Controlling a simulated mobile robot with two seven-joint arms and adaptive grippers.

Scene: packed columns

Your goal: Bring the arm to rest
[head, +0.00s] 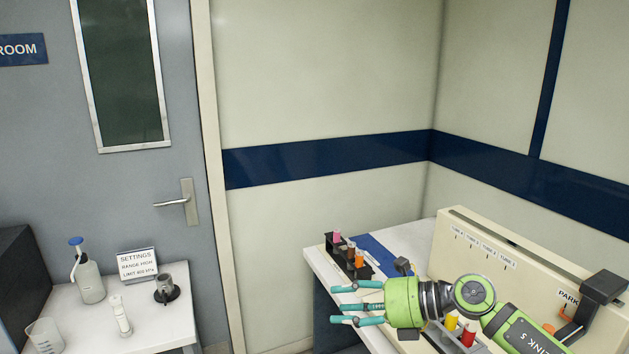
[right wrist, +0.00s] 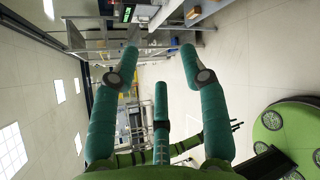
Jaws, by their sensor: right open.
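My right gripper (head: 338,306) comes in from the right in the head view. Its teal fingers are spread, point left and hold nothing. They are in front of the near bench edge, below a dark tube rack. In the right wrist view the same fingers (right wrist: 160,62) stand apart with only floor and distant room between them. My right arm's green link crosses in front of the cream column housing (head: 520,263). A PARK label (head: 569,296) sits on that housing beside a black bracket (head: 603,288). A green arm part with thin dark prongs (right wrist: 237,126) shows small there, possibly my left.
The dark tube rack (head: 361,268) with capped tubes stands on the bench (head: 405,240) beside a blue mat. Yellow- and red-capped tubes (head: 468,334) stand close under my right arm. A side table (head: 150,333) at left holds a wash bottle (head: 88,280) and a settings sign (head: 138,264).

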